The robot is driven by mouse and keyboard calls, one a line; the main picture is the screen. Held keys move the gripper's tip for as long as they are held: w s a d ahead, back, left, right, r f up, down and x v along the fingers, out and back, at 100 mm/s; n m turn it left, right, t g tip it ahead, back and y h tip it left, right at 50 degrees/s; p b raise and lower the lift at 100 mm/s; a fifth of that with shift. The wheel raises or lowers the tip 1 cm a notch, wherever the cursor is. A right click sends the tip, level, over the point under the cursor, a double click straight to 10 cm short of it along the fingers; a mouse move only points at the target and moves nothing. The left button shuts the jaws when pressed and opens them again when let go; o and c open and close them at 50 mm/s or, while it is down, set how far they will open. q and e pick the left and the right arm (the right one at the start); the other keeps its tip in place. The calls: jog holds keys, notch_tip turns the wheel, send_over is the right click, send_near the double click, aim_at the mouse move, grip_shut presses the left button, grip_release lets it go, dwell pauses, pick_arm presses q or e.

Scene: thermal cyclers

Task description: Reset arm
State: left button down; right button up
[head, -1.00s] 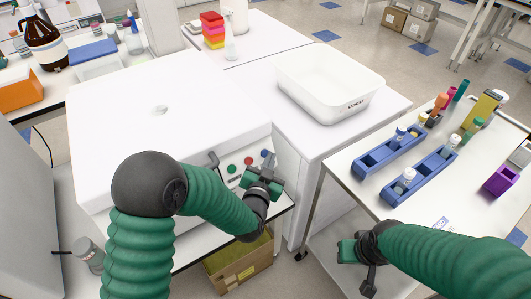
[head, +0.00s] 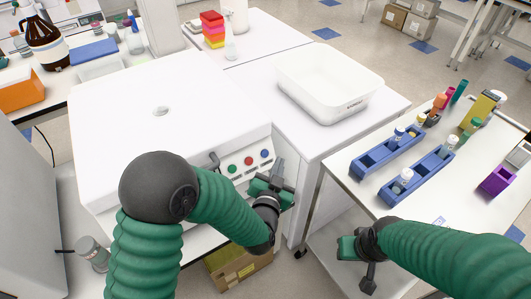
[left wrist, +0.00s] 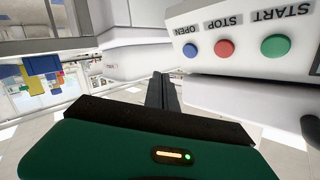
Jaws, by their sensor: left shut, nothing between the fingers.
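My left gripper (head: 281,176) is in front of the white lidded machine (head: 165,110), just below and right of its front panel. It is shut and holds nothing. The panel has a green button (head: 232,168), a red button (head: 248,160) and a blue button (head: 263,153). In the left wrist view the shut fingers (left wrist: 163,92) point past the panel, and the labels START, STOP and OPEN appear upside down. My right gripper (head: 345,249) hangs in front of the cart at the lower right; its finger gap is not clear.
A white bin (head: 328,90) stands on the counter right of the machine. A metal cart (head: 372,205) at the right holds blue tube racks (head: 418,180). A cardboard box (head: 238,268) sits below the machine. Open floor lies beyond the bin.

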pick_arm(q)
jog(key=shift+a, duration=0.1)
pick_arm(e)
jog(key=shift+r, duration=0.1)
dwell(0.4)
